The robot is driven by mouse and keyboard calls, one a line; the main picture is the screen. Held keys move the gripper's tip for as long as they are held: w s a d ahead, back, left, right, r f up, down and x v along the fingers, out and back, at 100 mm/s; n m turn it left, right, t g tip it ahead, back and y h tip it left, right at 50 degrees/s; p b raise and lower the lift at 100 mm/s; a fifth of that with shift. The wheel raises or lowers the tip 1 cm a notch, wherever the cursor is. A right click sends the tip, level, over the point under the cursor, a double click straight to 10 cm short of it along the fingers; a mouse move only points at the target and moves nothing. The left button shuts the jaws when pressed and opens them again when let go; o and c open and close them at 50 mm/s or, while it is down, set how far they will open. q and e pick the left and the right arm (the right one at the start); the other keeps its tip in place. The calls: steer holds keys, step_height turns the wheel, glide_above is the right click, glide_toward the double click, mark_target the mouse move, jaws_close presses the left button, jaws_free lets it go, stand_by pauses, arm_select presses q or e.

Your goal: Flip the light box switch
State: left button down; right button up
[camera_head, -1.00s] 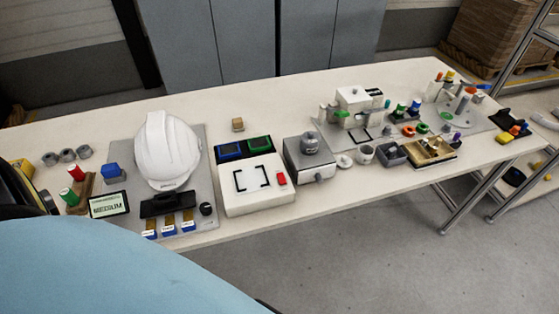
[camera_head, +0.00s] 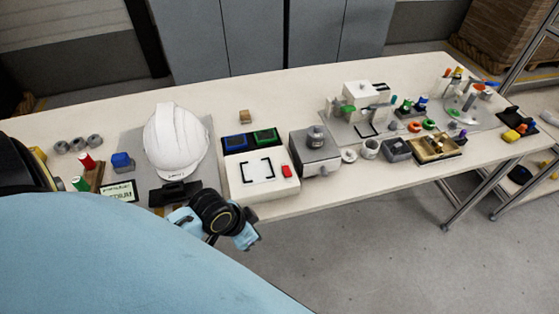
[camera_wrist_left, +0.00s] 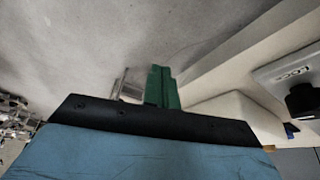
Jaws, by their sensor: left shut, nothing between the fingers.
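The light box (camera_head: 248,192) is a white box near the table's front edge, with black corner marks on its top. Its red switch (camera_head: 287,171) sits at the right side of the top. My left arm's blue and black wrist is in front of the table edge, left of the light box; its fingers cannot be made out there. In the left wrist view my left gripper (camera_wrist_left: 162,87) has green fingers, shut together and empty, over the floor beside the table edge. A white box side (camera_wrist_left: 235,112), likely the light box, shows there. My right gripper is not in view.
A white helmet (camera_head: 175,140) on a grey board stands left of the light box. Blue and green trays (camera_head: 236,143) lie behind it, and a grey machine (camera_head: 318,160) is close on its right. The floor in front of the table is clear.

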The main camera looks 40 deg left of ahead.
arm_select(q)
steer(key=w+a+r, duration=0.1)
steer(key=w+r, duration=0.1)
steer(key=w+a+r+m+h, duration=0.1)
steer(key=w+a+r, duration=0.1)
steer(key=w+a+r+m+t, duration=0.1)
steer(key=w+r, duration=0.1)
steer(key=r, duration=0.1)
steer(key=shift+w+a+h, duration=0.1)
steer(key=shift+a+h, duration=0.25)
steer(key=shift+h, duration=0.05)
steer(key=w+a+r+m+h, duration=0.1)
steer(key=w+a+r, duration=0.1)
steer(key=r, duration=0.3)
steer(key=w+a+r+m+t+h, duration=0.1)
steer(key=w+a+r, duration=0.1)
steer(key=w+r, duration=0.2)
step_height(320, 180, up, 2)
steer(key=shift+w+r+t, duration=0.15)
steer(key=shift+t, duration=0.15)
glide_above(289, 167)
steer(key=s+a, duration=0.2)
steer(key=f, duration=0.7)
steer(key=shift+d+f, duration=0.2)
steer(key=shift+f, duration=0.15)
step_height(289, 167, down, 2)
steer(key=shift+s+a+f, duration=0.1)
steer(key=shift+f, duration=0.1)
steer(key=shift+f+b, duration=0.3)
steer(key=shift+f, duration=0.25)
